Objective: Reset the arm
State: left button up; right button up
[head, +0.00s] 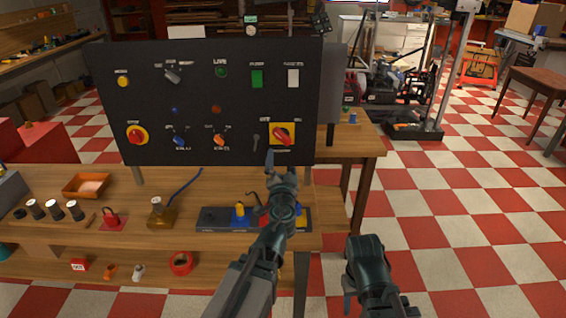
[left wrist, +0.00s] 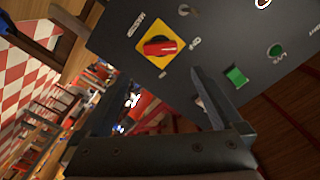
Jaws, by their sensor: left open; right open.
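My left gripper (head: 282,163) is in front of the lower right part of the black control panel (head: 190,92). Its two jaws are apart and nothing is between them; they also show spread in the left wrist view (left wrist: 162,80). A red rotary switch on a yellow plate (head: 284,134) is just beyond the fingertips. In the left wrist view that switch (left wrist: 160,47) has its red handle tilted, and the jaws are clear of it.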

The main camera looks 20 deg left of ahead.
pick_arm(q)
jog(key=s+d+f+n+g+p, duration=0.4)
jog(key=s+f+n+g, duration=0.1)
jog(key=s+f+g, duration=0.6)
jog(key=s+d+f+m+g+h+p, duration=0.1)
jog(key=s+d+f+m+g+h, duration=0.2)
jog(key=s+d, duration=0.8)
notch_tip(320, 180, down, 3)
jog(key=s+g+h, duration=0.1)
jog(key=s+g, duration=0.2)
jog(key=shift+w+r, duration=0.1)
